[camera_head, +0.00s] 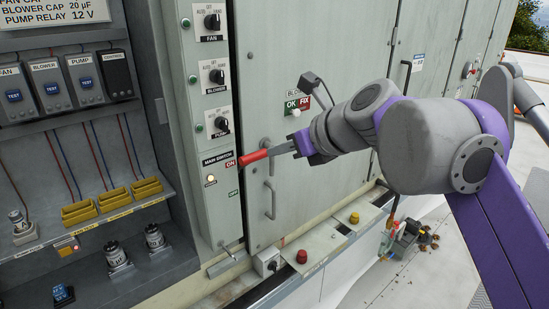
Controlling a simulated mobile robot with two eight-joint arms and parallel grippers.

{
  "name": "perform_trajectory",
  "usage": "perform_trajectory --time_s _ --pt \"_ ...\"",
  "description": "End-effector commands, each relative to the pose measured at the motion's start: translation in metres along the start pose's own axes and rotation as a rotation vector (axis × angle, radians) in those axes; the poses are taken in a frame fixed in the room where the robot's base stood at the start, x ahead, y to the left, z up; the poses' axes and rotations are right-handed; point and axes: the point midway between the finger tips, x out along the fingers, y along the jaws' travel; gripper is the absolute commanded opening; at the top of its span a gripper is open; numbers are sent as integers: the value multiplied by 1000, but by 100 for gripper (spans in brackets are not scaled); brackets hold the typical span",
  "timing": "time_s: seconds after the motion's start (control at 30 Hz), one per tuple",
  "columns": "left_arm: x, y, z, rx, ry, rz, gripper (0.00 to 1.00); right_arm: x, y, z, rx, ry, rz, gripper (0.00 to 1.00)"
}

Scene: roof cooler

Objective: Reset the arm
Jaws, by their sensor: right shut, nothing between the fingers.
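My right arm comes in from the right. Its gripper (275,150) is shut, with its narrow grey fingers pointing left. The fingertips appear close to the end of the red handle (252,158) at the main switch; I cannot tell whether they touch. My left gripper is not in view.
A closed grey door with a bar handle (270,199) is behind the gripper. Three black knobs, including the fan knob (212,22), are above the main switch. An open compartment at left holds relays and yellow terminal blocks (113,197). A red button (302,257) sits on the lower ledge.

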Motion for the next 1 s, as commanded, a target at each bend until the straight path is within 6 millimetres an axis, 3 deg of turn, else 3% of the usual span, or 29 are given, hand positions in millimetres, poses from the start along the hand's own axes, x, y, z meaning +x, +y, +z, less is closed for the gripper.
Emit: perform_trajectory --time_s 0.33,0.47,0.57,0.67,1.0 --pt "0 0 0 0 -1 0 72 -1 0 0 -3 1 0 0" --pt "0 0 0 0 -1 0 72 1 -1 -16 -104 24 -6 0" --pt "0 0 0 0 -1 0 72 6 -2 -52 -328 75 -13 0" --pt "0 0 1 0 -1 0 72 11 -4 -107 -654 157 -6 0" --pt "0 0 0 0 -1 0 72 10 3 -336 -1811 476 235 0"
